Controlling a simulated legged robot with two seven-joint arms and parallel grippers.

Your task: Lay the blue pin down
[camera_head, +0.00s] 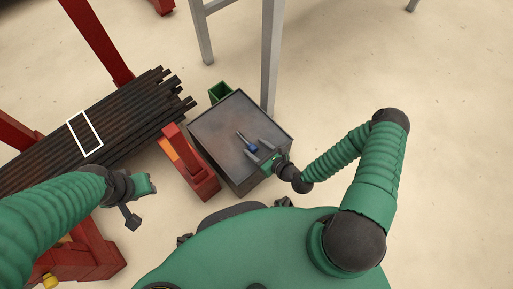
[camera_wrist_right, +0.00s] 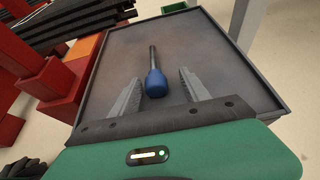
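The blue pin (camera_head: 252,148) lies on the dark grey top of a box-like table (camera_head: 215,130). In the right wrist view the blue pin (camera_wrist_right: 155,82) has a thick blue end toward me and a thin dark shaft pointing away. My right gripper (camera_head: 259,149) is open, with one finger on each side of the blue end. In the right wrist view its fingertips (camera_wrist_right: 160,80) stand apart from the pin, with gaps on both sides. My left gripper (camera_head: 140,215) is at the left, away from the table; its finger opening is not clear.
A red block with an orange face (camera_head: 190,165) stands against the table's left side. A stack of dark bars (camera_head: 100,130) with a white rectangle outline lies further left. A green bin (camera_head: 220,91) is behind the table. A grey post (camera_head: 271,60) rises behind it. The tabletop around the pin is clear.

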